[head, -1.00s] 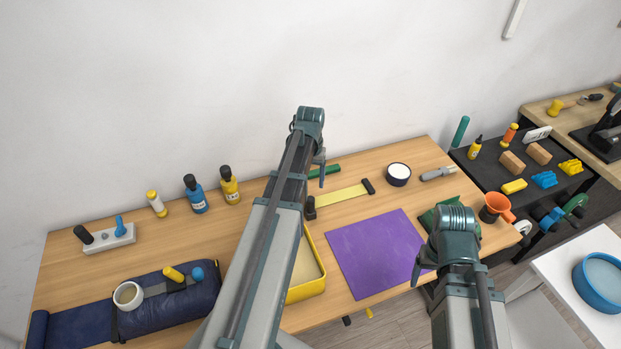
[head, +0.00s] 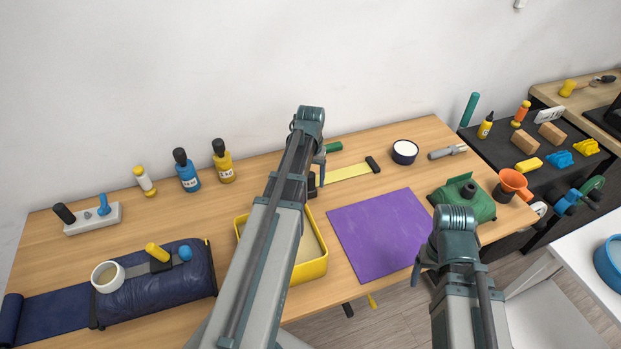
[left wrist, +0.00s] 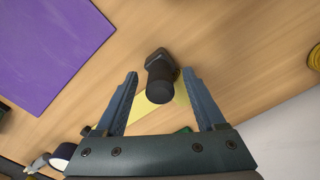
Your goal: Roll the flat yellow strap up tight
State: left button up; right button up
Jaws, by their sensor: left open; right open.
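The flat yellow strap (head: 349,172) lies stretched out on the wooden table, with a black bar (head: 373,164) across its far right end. A black upright piece (head: 312,185) stands at its left end, partly hidden by my left arm. My left gripper (head: 319,170) is over this end. In the left wrist view, its open fingers (left wrist: 160,74) are either side of the black piece (left wrist: 160,82), and the strap (left wrist: 158,112) shows behind it. I cannot tell whether the fingers touch it. My right gripper (head: 425,276) is open and empty, low in front of the purple mat's right side.
A purple mat (head: 380,235) lies right of a yellow tray (head: 313,268). A green cylinder (head: 334,147) lies behind the strap. Bottles stand at the left back.

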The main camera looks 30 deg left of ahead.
pick_arm(q)
jog(key=shift+c, duration=0.2)
grip_shut()
jog(key=shift+w+d, duration=1.3)
jog(key=shift+w, duration=0.25)
jog(key=shift+w+d, duration=1.35)
jog(key=shift+w, duration=0.15)
jog(key=shift+w+d, duration=1.3)
jog(key=shift+w, duration=0.25)
jog(key=shift+w+d, duration=1.3)
jog(key=shift+w, duration=0.25)
jog(key=shift+w+d, duration=1.3)
jog(key=shift+w, duration=0.25)
